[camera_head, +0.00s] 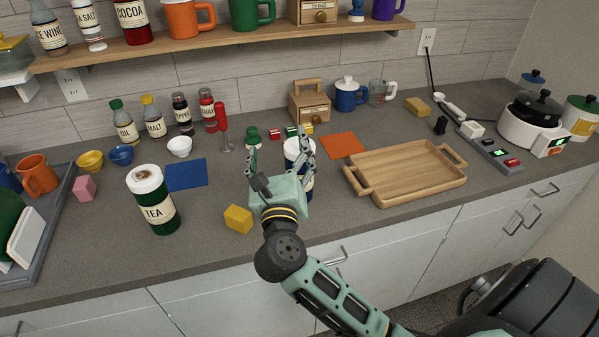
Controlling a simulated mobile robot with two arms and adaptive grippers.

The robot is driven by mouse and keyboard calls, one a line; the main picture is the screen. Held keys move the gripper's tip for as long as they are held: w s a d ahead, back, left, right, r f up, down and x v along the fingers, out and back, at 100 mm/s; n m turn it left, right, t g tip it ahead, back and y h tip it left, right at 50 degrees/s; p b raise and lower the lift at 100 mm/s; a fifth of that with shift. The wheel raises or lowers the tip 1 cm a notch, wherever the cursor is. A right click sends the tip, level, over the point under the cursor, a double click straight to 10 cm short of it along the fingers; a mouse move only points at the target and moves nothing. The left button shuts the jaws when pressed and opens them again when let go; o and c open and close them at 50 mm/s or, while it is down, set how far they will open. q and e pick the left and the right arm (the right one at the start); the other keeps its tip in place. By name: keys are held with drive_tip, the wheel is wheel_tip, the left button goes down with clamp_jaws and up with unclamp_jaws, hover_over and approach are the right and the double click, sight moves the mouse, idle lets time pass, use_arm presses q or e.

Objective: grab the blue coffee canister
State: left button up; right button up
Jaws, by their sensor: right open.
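A canister with a pale top and dark blue lower part (308,187) stands upright on the counter near the middle; it appears to be the blue coffee canister, though its label is hidden. My right gripper (281,150) is open, its fingers pointing away toward the wall. Its right finger and palm cover part of the canister. The canister shows by the right finger, partly inside the finger gap in the picture; I cannot tell whether they touch. My left gripper is not in view.
A green tea canister (157,205) and a yellow block (238,219) are left of the gripper. A wooden tray (408,176) lies to the right, by an orange mat (342,145). A loaded shelf (232,38) hangs above.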

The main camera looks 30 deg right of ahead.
sight(290, 170)
drive_tip(key=d+f+m+g, duration=0.1)
drive_tip(key=f, duration=0.1)
drive_tip(key=f+m+g, duration=0.2)
drive_tip(key=d+f+m+g, duration=0.1)
drive_tip(key=f, duration=0.2)
drive_tip(key=shift+d+g+h, duration=0.3)
drive_tip(key=shift+d+g, duration=0.05)
drive_tip(key=shift+g, duration=0.05)
drive_tip(key=w+d+f+g+p, duration=0.1)
drive_tip(key=f, duration=0.1)
drive_tip(key=w+d+f+m+g+p, duration=0.1)
drive_tip(key=d+f, duration=0.1)
drive_tip(key=w+d+f+m+g, duration=0.1)
drive_tip(key=f, duration=0.2)
drive_tip(key=shift+w+d+p, duration=0.2)
drive_tip(key=shift+d+p, duration=0.05)
drive_tip(key=shift+p, duration=0.15)
drive_tip(key=shift+w+d+f+y, duration=0.3)
drive_tip(key=shift+f+y, duration=0.05)
drive_tip(key=shift+y, duration=0.05)
drive_tip(key=c, duration=1.3)
drive_tip(key=shift+r, duration=0.1)
drive_tip(key=shift+c, duration=0.4)
